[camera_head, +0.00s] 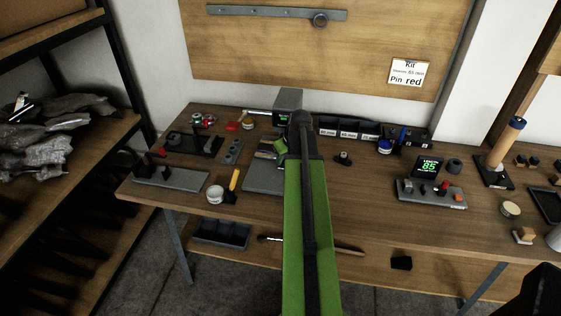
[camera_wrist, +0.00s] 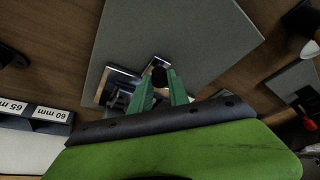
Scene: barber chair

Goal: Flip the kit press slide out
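The kit press shows in the head view as a grey base plate (camera_head: 262,180) with a grey box-shaped head (camera_head: 288,99) behind it, partly hidden by my green arm. In the wrist view the flat grey plate (camera_wrist: 180,35) fills the upper middle. Shiny metal parts (camera_wrist: 120,82), which may belong to the slide, sit at its lower edge. A dark round knob (camera_wrist: 159,76) lies between the tips of my gripper (camera_wrist: 160,88). The two green fingers stand apart; contact with the knob is unclear. In the head view the fingers are mostly hidden behind my arm.
Labelled dark bins (camera_head: 349,129) stand behind and right of the press, and also show in the wrist view (camera_wrist: 35,112). A device with a green 85 display (camera_head: 429,167) is to the right. A white jar (camera_head: 215,194) and yellow-handled tool (camera_head: 234,181) are at left.

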